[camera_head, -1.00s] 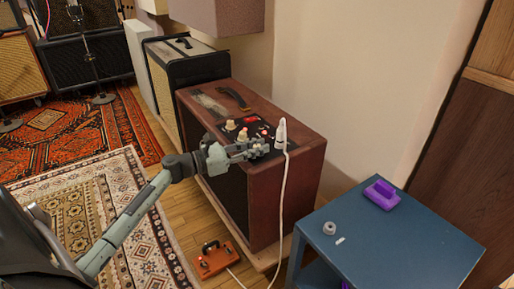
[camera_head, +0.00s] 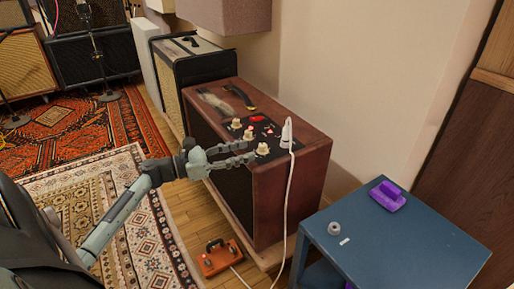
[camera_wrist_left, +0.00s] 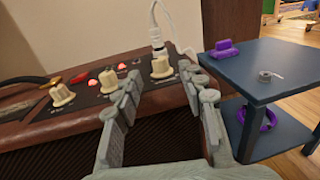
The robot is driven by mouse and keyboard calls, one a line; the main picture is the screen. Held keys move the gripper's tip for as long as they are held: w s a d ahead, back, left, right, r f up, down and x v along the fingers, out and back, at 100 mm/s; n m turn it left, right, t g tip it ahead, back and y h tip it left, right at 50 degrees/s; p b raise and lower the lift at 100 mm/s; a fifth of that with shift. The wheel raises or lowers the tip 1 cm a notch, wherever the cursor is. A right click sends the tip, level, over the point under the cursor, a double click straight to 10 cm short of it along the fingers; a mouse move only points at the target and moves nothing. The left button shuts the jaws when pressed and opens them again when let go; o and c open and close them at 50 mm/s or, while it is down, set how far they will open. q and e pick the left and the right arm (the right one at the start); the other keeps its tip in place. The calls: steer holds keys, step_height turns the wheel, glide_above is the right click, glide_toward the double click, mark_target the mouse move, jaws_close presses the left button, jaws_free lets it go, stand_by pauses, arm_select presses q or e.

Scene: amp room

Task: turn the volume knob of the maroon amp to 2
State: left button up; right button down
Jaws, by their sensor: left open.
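The maroon amp (camera_head: 302,160) stands against the wall with a black control panel on its top. Three cream knobs show on the panel in the head view: a left one (camera_head: 236,124), a middle one (camera_head: 248,133) and a right one (camera_head: 263,149). In the left wrist view they are the left (camera_wrist_left: 62,94), middle (camera_wrist_left: 109,80) and right (camera_wrist_left: 161,66) knobs. Their markings are too small to read. My left gripper (camera_head: 250,152) is open and empty at the panel's front edge, its fingers near the right knob. My right gripper is not in view.
A white plug with a cable (camera_head: 287,133) stands up from the panel beside the right knob. A blue table (camera_head: 400,245) at the right holds a purple object (camera_head: 388,196) and a grey ring (camera_head: 334,228). An orange pedal (camera_head: 219,258) lies on the floor.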

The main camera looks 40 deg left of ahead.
arm_select(q)
steer(key=v, duration=0.5)
steer(key=shift+s, duration=0.2)
steer(key=shift+s+a, duration=0.1)
